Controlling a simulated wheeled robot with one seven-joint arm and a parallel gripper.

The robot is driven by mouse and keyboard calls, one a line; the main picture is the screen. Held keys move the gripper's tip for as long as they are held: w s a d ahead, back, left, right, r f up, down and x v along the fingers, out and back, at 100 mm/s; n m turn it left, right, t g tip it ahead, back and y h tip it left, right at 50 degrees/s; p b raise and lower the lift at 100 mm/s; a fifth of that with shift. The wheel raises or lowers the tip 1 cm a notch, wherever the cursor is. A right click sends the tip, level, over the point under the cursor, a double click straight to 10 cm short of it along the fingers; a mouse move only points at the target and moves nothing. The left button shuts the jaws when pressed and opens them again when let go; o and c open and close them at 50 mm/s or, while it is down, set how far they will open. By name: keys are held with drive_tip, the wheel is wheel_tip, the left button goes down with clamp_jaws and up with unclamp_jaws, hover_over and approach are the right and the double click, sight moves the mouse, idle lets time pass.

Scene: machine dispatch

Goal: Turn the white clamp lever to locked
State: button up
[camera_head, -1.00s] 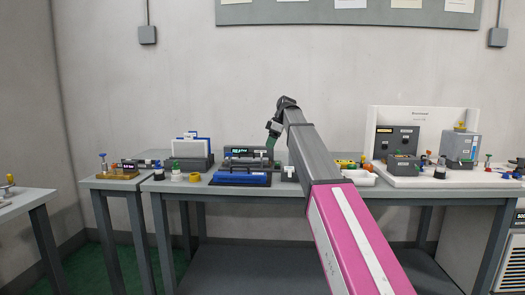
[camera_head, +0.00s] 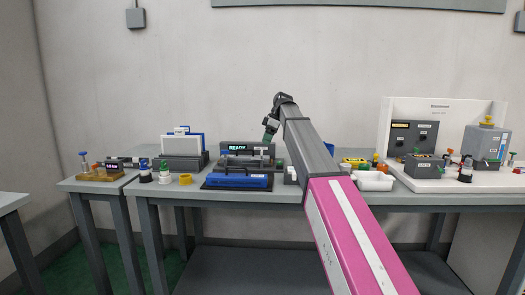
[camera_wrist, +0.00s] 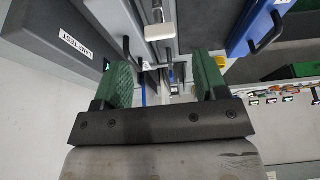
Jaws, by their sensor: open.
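My gripper (camera_wrist: 162,78) has green fingers that stand apart with nothing held between them. In the wrist view a pale block on a metal rod (camera_wrist: 162,28) lies just beyond the fingertips; it may be the white clamp lever, but I cannot tell for sure. In the head view my gripper (camera_head: 270,130) is at the grey machine with the READY display (camera_head: 237,147), at its right end and over it. A blue part with a handle (camera_head: 240,181) lies along the machine's front. The lever cannot be made out in the head view, and my arm hides part of the machine.
A white tray (camera_head: 374,181) and a grey control box (camera_head: 418,166) stand to the right. A grey panel labelled LAMP TEST (camera_wrist: 60,40) is close by.

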drive_tip(key=x, duration=0.6)
drive_tip(key=c, duration=0.9)
